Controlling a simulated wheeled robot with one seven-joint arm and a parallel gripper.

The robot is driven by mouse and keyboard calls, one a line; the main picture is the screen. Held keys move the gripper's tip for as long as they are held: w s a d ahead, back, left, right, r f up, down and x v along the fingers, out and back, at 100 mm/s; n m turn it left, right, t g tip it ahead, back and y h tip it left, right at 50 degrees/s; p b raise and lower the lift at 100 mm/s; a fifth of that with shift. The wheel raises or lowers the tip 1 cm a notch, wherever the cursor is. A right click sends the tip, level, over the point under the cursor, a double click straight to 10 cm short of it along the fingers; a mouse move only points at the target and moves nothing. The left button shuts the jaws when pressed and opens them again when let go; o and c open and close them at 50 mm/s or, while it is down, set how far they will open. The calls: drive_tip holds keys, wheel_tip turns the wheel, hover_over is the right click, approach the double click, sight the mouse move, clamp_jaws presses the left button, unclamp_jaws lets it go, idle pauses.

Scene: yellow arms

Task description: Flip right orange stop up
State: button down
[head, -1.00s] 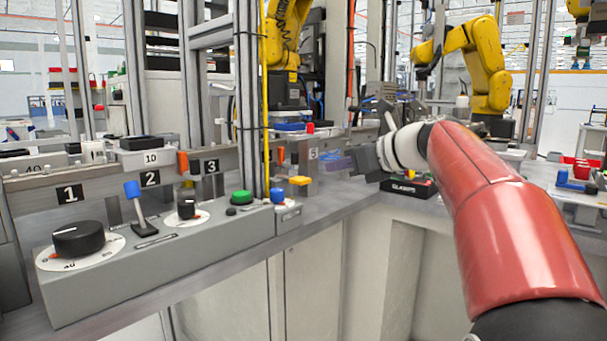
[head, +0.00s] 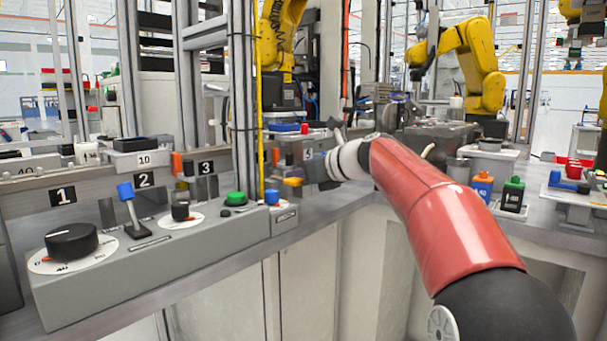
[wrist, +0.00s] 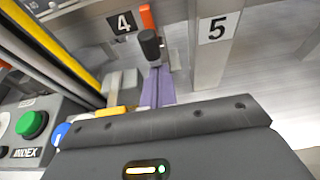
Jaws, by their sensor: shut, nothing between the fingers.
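One orange stop (head: 275,157) stands on the rail to the right of the yellow cable, small in the head view. It also shows in the wrist view (wrist: 147,17), right beside the "4" label, partly behind a dark round-topped knob (wrist: 149,42). Another orange stop (head: 177,163) is farther left, between labels 2 and 3. My gripper (head: 308,172) is at the right end of the panel, to the right of the right stop. In the wrist view its purple fingers (wrist: 157,86) are together, empty, pointing toward the knob and stop. Whether they touch the knob is unclear.
A yellow block (head: 292,182), a blue button (head: 272,197) and a green button (head: 236,198) sit close by at the panel's right end. A vertical frame post (head: 243,100) with the yellow cable stands left of the right stop. Bare grey bench (head: 350,203) lies below my gripper.

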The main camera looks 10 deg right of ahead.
sight(292, 162)
wheel_tip(292, 162, up, 3)
drive_tip(key=p, duration=0.4)
drive_tip(key=shift+d+r, duration=0.1)
drive_tip(key=shift+r, duration=0.05)
idle(0.4)
